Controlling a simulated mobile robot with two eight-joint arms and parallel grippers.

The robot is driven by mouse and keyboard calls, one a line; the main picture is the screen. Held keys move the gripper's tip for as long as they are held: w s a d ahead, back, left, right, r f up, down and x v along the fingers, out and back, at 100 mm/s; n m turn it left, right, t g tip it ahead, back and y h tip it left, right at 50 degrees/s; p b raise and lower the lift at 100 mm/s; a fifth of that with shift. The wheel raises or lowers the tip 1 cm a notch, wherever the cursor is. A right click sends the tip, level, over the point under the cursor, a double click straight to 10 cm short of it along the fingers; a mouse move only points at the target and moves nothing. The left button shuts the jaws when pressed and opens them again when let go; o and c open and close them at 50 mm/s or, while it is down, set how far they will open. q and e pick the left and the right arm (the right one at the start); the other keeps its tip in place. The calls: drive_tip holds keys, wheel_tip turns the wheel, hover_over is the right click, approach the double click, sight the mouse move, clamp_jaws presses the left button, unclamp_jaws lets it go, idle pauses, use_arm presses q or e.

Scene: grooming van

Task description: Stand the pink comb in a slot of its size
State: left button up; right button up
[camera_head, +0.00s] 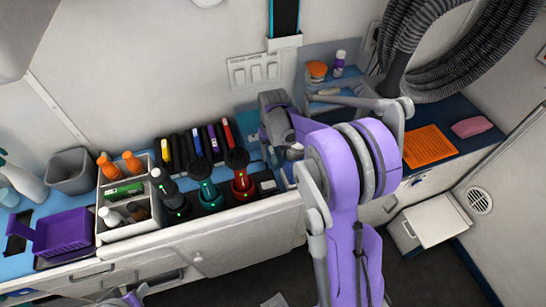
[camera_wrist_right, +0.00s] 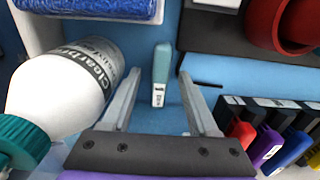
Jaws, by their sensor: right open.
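I cannot make out a pink comb in either view. My right gripper (camera_head: 287,150) is over the counter, right of the dark row of slots (camera_head: 193,148), and my arm hides part of the counter there. In the right wrist view the gripper (camera_wrist_right: 159,74) is open, with a slim teal-grey item (camera_wrist_right: 161,72) showing between its fingers, not held. The slots show there with red, purple, blue and yellow pieces (camera_wrist_right: 268,146). A purple and grey part of mine (camera_head: 125,298) shows at the bottom left of the head view; its jaws are not clear.
A white bottle with teal cap (camera_wrist_right: 60,95) stands left of the fingers, and a red ring-shaped thing (camera_wrist_right: 285,25) at upper right. Clippers (camera_head: 240,175), a bottle caddy (camera_head: 128,200) and a purple basket (camera_head: 68,232) line the counter. An orange sheet (camera_head: 428,144) and pink block (camera_head: 471,127) lie right.

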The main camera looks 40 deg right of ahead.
drive_tip(key=shift+f, duration=0.25)
idle(0.4)
clamp_jaws()
